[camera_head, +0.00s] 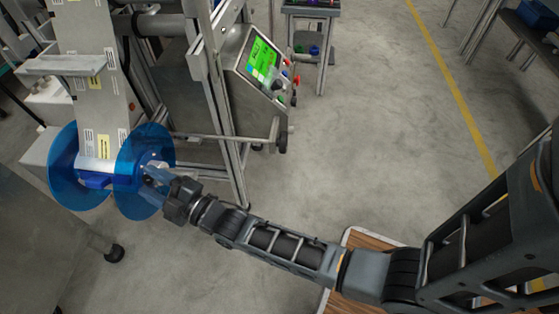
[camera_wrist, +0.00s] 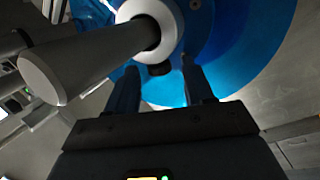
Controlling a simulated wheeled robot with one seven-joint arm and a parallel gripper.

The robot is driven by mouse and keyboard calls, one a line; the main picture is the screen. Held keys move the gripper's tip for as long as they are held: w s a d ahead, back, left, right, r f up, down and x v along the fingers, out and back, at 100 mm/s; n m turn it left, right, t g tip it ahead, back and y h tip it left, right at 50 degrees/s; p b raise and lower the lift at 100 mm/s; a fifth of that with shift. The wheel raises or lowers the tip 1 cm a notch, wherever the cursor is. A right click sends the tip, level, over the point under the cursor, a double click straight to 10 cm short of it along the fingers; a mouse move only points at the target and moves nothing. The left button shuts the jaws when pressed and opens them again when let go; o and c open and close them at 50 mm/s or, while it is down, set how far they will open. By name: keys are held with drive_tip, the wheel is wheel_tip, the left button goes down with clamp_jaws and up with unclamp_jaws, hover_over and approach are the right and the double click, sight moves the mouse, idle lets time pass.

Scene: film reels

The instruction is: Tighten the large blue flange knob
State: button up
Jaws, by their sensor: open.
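A reel with two translucent blue flanges sits on a shaft at the left in the head view, with its near flange (camera_head: 147,150) facing my arm. In the wrist view, the blue flange (camera_wrist: 235,60) has a pale hub ring (camera_wrist: 170,22) around a thick grey shaft (camera_wrist: 95,62). A small dark knob (camera_wrist: 159,69) sticks out of the hub's lower side. My gripper (camera_head: 153,172) is at the near flange's hub. In the wrist view, my gripper (camera_wrist: 160,68) is open, one finger on each side of the knob. Contact with it cannot be told.
A machine frame with a green-screen control panel (camera_head: 262,62) stands behind the reel. A printed label web (camera_head: 95,70) runs down to the reel. A small side table (camera_head: 312,20) is at the back. Grey floor (camera_head: 330,150) is free at the centre and right.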

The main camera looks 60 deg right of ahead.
drive_tip(key=shift+d+r+n+g+y+p, duration=0.1)
drive_tip(key=shift+r+n+g+y+p, duration=0.35)
drive_tip(key=shift+p, duration=2.2)
drive_tip(key=shift+d+r+n+g+y+p, duration=0.15)
drive_tip(key=shift+n+g+y+p, duration=0.5)
drive_tip(key=shift+p, duration=2)
